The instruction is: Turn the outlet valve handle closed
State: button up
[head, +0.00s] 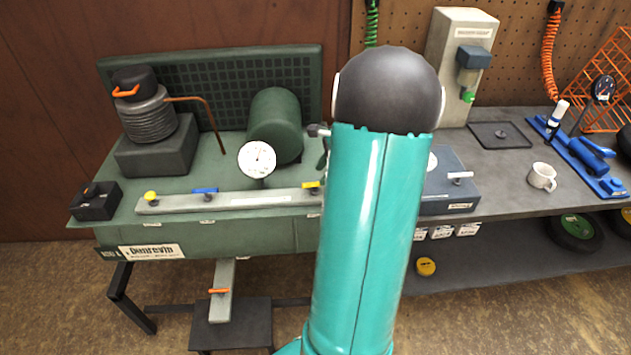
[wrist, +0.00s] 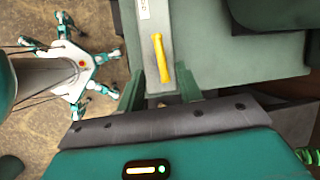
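A long grey bar (head: 236,202) lies along the front of the green bench and carries several valve handles. A yellow lever handle (head: 311,185) is at its right end, roughly in line with the bar. In the wrist view this yellow handle (wrist: 160,58) points from between my fingers up along the bar (wrist: 152,25), slightly tilted. I cannot read which handle is marked outlet. My gripper (wrist: 159,88) is open, its two green fingers apart on either side of the handle's near end. No contact shows. In the head view my teal arm hides the gripper.
A blue handle (head: 205,190) and a yellow knob (head: 151,196) are further left on the bar. A white dial gauge (head: 257,159) and green cylinder (head: 276,126) stand behind it. A mug (head: 542,176) is on the right bench. Open floor lies in front.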

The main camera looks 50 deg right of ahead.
aim_at(315, 183)
jog(key=x, duration=0.5)
jog(key=shift+w+f, duration=0.15)
jog(key=shift+c, duration=0.3)
grip_shut()
